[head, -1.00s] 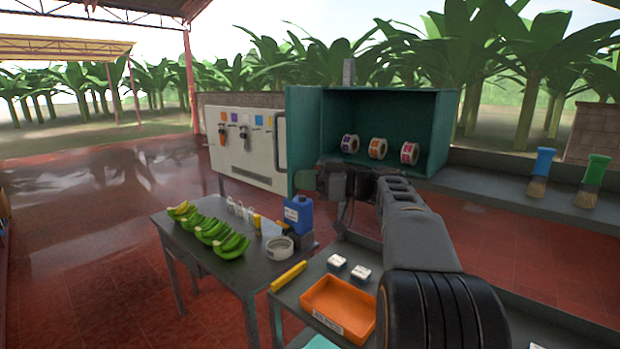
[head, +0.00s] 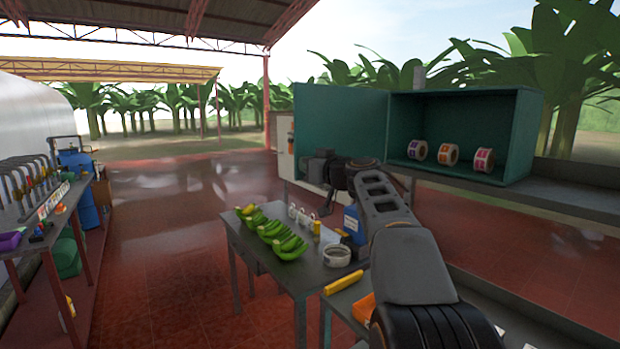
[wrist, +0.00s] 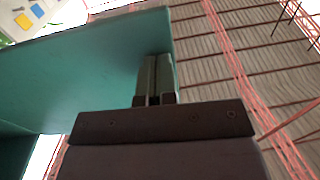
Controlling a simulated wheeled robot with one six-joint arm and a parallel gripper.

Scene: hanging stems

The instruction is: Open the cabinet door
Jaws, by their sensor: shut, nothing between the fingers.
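The teal cabinet (head: 525,130) stands on the bench at the right with its front open. Its door (head: 340,115) is swung wide out to the left, with its inner face showing. My gripper (head: 316,168) is at the lower part of the door, in front of it in the head view; its fingertips are hard to make out there. In the wrist view the fingers (wrist: 155,80) are shut together with nothing between them, beside the teal door panel (wrist: 80,65). I cannot tell whether they touch it. The door's handle is not visible.
Several label rolls (head: 450,155) sit inside the cabinet. A tool rack (head: 40,205) is at far left. The red floor between is clear.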

